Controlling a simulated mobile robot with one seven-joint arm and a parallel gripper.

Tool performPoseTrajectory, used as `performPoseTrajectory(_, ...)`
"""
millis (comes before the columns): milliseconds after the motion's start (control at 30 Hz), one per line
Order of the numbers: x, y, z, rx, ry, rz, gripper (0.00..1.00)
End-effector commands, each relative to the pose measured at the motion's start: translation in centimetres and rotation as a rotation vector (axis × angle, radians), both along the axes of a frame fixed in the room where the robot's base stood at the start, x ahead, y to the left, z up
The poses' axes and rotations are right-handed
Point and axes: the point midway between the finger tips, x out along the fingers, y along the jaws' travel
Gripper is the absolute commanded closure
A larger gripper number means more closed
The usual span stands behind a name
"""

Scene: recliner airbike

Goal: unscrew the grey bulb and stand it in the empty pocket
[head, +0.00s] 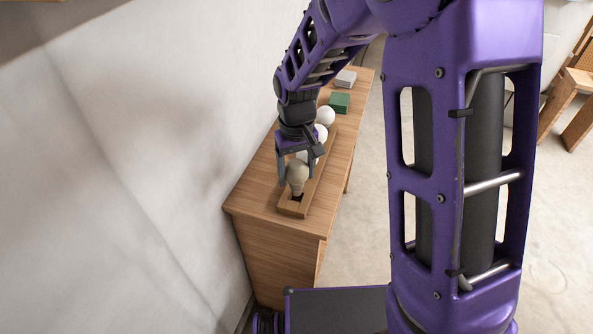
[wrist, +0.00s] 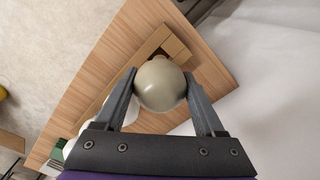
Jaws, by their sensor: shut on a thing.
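The grey bulb (head: 297,178) is between the fingers of my gripper (head: 298,172), which is shut on it. In the wrist view the bulb's round glass (wrist: 160,85) fills the space between both fingertips. The bulb is about upright, base down, over the dark pocket at the near end of the wooden holder (head: 293,209). The holder's end also shows in the wrist view (wrist: 178,48). The bulb hides most of that pocket, and I cannot tell whether its base is inside it or just above.
Several white bulbs (head: 325,116) stand in a row behind, partly hidden by my gripper. A green block (head: 339,102) and a light grey block (head: 345,78) lie at the far end of the wooden table (head: 258,196). A pale wall (head: 120,150) runs close along the left.

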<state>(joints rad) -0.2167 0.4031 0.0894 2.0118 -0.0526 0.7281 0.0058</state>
Motion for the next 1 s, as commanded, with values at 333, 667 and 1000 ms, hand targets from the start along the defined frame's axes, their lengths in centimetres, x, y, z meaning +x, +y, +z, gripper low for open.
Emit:
performPoseTrajectory(333, 0.0, 0.0, -0.5, 0.0, 0.0, 0.0, 0.78)
performPoseTrajectory(667, 0.0, 0.0, -1.3, 0.0, 0.0, 0.0, 0.78)
performPoseTrajectory(1000, 0.0, 0.0, -2.1, 0.0, 0.0, 0.0, 0.78)
